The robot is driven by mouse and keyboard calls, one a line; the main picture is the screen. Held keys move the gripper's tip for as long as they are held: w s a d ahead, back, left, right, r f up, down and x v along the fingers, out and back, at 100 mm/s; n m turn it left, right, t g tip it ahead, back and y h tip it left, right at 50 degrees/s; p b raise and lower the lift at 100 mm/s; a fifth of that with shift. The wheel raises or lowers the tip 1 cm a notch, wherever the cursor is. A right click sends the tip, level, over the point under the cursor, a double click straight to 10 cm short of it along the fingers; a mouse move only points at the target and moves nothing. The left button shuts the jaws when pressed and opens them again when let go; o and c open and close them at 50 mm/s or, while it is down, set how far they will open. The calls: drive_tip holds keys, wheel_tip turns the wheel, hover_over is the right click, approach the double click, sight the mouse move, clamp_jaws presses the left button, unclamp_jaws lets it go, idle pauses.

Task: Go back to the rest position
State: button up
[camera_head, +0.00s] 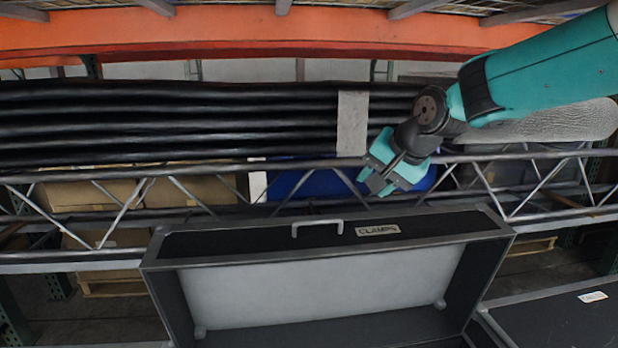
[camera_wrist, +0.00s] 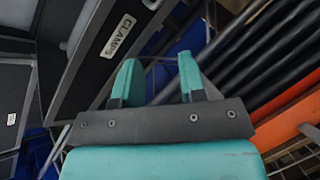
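My gripper (camera_head: 380,184) is teal and dark grey and hangs at the end of my teal arm, right of centre in the head view. It is in front of the metal truss and above the back edge of the clamps box (camera_head: 489,240). In the wrist view its two teal fingers (camera_wrist: 159,84) stand apart with nothing between them. The box is dark with a handle and a "CLAMPS" label (camera_head: 378,230); the label also shows in the wrist view (camera_wrist: 118,36). The box's visible floor is pale and looks empty.
A bundle of black pipes (camera_head: 200,118) with a grey strap (camera_head: 352,123) lies behind the metal truss (camera_head: 140,190). An orange beam (camera_head: 250,42) crosses above. Cardboard boxes (camera_head: 90,194) and a blue tote (camera_head: 310,183) sit behind the truss. A dark lid-like surface (camera_head: 560,318) is at lower right.

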drive_tip(key=s+d+n+g+p, duration=0.1)
drive_tip(key=s+n+g+p, duration=0.2)
drive_tip(key=s, duration=1.3)
drive_tip(key=s+d+n+g+p, duration=0.1)
drive_tip(key=s+n+g+p, duration=0.2)
drive_tip(key=s+n, duration=0.5)
drive_tip(key=s, duration=0.9)
drive_tip(key=shift+s+d+r+n+g+p, duration=0.25)
drive_tip(key=shift+d+r+n+g+p, duration=0.05)
drive_tip(key=shift+d+r+n, duration=0.1)
